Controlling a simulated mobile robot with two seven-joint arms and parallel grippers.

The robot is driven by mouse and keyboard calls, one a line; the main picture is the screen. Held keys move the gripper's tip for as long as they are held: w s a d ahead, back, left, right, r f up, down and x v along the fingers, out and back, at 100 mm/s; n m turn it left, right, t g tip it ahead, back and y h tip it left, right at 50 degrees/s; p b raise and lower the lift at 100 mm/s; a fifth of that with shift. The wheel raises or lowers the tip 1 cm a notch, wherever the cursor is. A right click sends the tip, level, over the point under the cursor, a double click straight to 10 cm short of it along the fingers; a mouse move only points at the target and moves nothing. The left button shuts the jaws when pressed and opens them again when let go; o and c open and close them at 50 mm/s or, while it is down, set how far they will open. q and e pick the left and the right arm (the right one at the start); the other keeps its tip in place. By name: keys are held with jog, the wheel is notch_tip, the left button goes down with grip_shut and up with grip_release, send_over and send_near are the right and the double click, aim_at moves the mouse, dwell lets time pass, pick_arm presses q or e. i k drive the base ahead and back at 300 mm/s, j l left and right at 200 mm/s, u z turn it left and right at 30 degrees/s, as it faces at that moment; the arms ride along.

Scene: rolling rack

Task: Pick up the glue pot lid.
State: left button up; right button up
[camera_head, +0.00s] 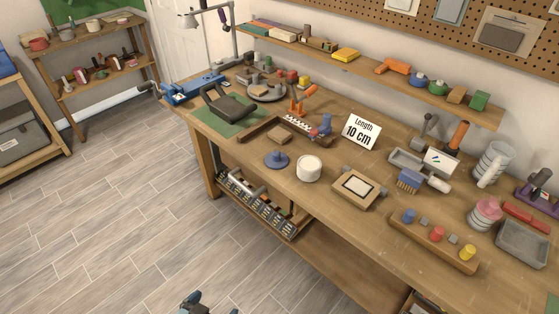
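A round blue lid with a knob (277,159) lies flat on the workbench, near its front edge. It looks like the glue pot lid. A white round pot (308,169) stands just right of it, apart from it. A dark piece of what appears to be my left gripper (205,304) shows at the bottom edge, over the floor, well below and in front of the bench. Most of it is cut off, so its opening does not show. It is far from the lid. My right gripper is not in view.
The workbench (225,146) is crowded. A framed wooden block (357,187) sits right of the pot. A lower shelf holds a rack of parts (262,207). The floor in front is clear.

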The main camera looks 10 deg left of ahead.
aim_at(276, 160)
jog(key=i+j, duration=0.2)
jog(key=j, duration=0.15)
jog(key=i+j, duration=0.25)
jog(key=j, duration=0.15)
jog(key=i+j, duration=0.2)
jog(key=j, duration=0.15)
